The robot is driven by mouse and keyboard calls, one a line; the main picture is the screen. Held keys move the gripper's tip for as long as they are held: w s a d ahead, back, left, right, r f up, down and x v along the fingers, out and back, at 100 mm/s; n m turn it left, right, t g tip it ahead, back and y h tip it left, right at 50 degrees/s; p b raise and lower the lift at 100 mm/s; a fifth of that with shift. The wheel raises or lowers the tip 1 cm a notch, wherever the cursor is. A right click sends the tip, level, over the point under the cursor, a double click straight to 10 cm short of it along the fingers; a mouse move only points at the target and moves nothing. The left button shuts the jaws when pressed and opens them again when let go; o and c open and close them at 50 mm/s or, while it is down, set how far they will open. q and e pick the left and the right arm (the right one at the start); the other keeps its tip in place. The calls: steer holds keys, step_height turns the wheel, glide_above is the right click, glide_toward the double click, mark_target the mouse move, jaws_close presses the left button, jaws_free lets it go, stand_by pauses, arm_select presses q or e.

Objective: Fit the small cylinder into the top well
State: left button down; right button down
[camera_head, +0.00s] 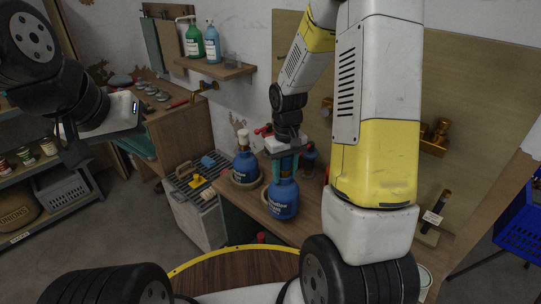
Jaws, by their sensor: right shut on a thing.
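My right gripper (284,162) hangs over the workbench, its teal fingers pointing down. It is shut at the top of a blue labelled demijohn (282,201), which appears upright; the wrist hides the exact grip. A second blue demijohn (245,168) with a pale stopper stands just left of it, apart from the gripper. My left gripper (82,172) is at the left, in front of the shelf and away from the bench; its finger gap is unclear. I cannot surely pick out the small cylinder or the top well.
A grey crate (197,222) with yellow and blue items on top stands left of the bench. A wall shelf (232,72) holds green and blue bottles. A dark cylinder (437,208) with a tag stands at right, near a blue crate (518,232). My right arm covers much of the bench.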

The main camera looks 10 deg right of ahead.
steer(key=w+f, duration=0.4)
steer(key=w, duration=0.4)
steer(key=shift+w+d, duration=0.15)
steer(key=shift+d, duration=0.05)
steer(key=shift+f, duration=0.2)
steer(key=c, duration=0.9)
jaws_free()
steer(key=shift+o, duration=0.2)
